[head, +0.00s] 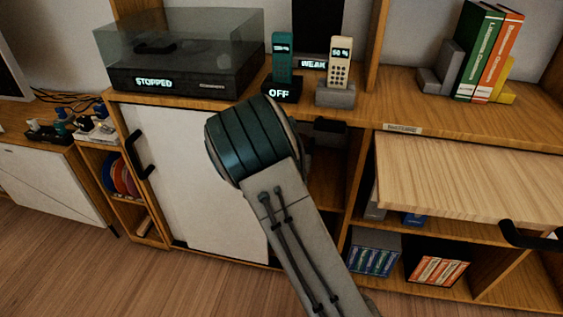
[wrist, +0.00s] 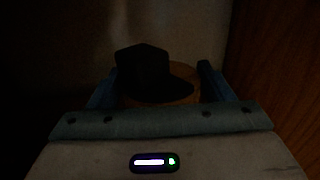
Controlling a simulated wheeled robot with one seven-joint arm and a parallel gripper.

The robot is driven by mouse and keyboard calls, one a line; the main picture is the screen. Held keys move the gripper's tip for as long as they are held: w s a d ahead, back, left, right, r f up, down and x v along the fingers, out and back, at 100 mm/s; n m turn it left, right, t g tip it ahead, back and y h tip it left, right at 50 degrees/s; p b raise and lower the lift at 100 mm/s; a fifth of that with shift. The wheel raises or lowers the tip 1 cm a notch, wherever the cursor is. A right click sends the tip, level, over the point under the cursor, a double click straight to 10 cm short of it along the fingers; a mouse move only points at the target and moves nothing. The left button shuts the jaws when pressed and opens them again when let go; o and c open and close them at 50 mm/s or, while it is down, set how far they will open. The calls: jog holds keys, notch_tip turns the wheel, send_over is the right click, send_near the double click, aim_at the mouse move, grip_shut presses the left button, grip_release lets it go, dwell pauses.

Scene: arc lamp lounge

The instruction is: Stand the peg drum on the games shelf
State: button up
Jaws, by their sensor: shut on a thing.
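In the wrist view my gripper (wrist: 158,78) has its two blue fingers on either side of a round brown thing with a dark, angular top (wrist: 150,70). This is likely the peg drum, but the picture is too dark to make out pegs. The gripper is shut on it, inside a dark space. In the head view my arm covers the gripper and the held thing at the opening of the middle compartment. Which compartment is the games shelf is not clear; a small label (head: 403,129), too small to read surely, sits on the shelf edge to the right.
A wooden wall (wrist: 275,70) stands close on the right in the wrist view. In the head view a white sliding door (head: 190,180) is left of my arm, and a pale wood flap (head: 470,180) juts out at right. Phones (head: 340,70) and a turntable (head: 180,60) stand above.

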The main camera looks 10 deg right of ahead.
notch_tip(320, 180, down, 8)
jog(key=b, duration=0.3)
jog(key=shift+r, duration=0.35)
jog(key=o, duration=1.9)
jog(key=shift+s, duration=0.2)
jog(key=p+v, duration=0.3)
jog(key=v, duration=0.8)
jog(key=shift+s+a, duration=0.2)
jog(key=shift+s, duration=0.1)
